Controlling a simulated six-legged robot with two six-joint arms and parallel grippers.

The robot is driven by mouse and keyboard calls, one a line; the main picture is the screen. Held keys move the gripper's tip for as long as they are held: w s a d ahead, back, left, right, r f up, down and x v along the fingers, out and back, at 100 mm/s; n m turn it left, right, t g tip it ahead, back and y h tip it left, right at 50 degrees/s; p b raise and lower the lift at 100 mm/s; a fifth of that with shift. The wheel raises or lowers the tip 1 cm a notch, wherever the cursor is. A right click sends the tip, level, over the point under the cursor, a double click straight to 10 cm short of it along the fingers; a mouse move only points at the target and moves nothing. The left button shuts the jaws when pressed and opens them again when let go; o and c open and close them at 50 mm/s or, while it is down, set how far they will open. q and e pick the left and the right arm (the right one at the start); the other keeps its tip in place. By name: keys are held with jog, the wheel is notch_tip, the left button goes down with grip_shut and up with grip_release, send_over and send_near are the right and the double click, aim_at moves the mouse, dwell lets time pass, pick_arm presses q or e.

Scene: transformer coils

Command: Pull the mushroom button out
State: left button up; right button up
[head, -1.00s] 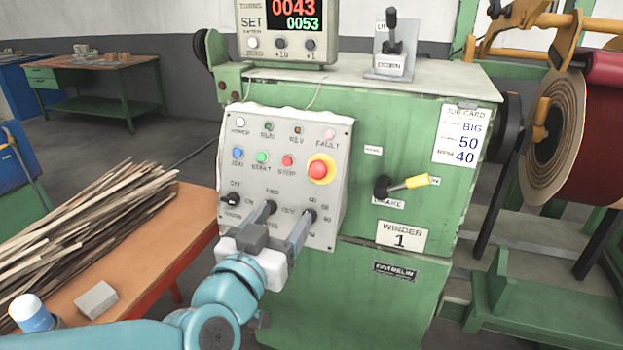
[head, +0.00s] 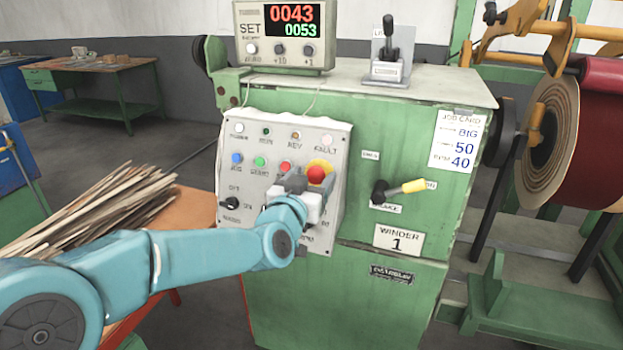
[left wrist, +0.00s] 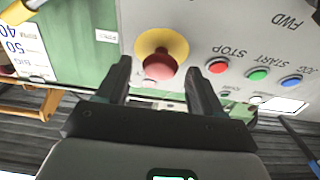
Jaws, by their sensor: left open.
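The red mushroom button (head: 316,174) sits on a yellow round base (head: 321,163) at the right side of the grey control panel (head: 229,180). In the left wrist view the red button (left wrist: 160,66) stands out from its yellow disc, between and just beyond the two dark fingertips. My left gripper (head: 302,176) is open in front of the panel, its fingers pointing at the button; in the left wrist view the gripper (left wrist: 157,80) shows a finger on each side. I cannot tell whether either finger touches it. My right gripper is not in view.
A red stop button (left wrist: 217,65) and green start button (left wrist: 257,74) lie beside the mushroom button. A yellow-tipped brake lever (head: 408,187) juts out to the right. A counter display (head: 280,35) stands above. Wood strips (head: 100,220) lie on the orange table at left.

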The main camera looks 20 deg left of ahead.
pick_arm(q)
grip_shut()
jog(key=shift+s+b, duration=0.35)
jog(key=shift+s+r, duration=0.1)
jog(key=shift+s, duration=0.05)
jog(key=shift+c, duration=0.2)
grip_release()
jog(key=shift+o, duration=0.2)
jog(key=shift+s+r, duration=0.1)
jog(key=shift+r, duration=0.05)
jog(key=s, duration=1.6)
jog(key=shift+a, duration=0.25)
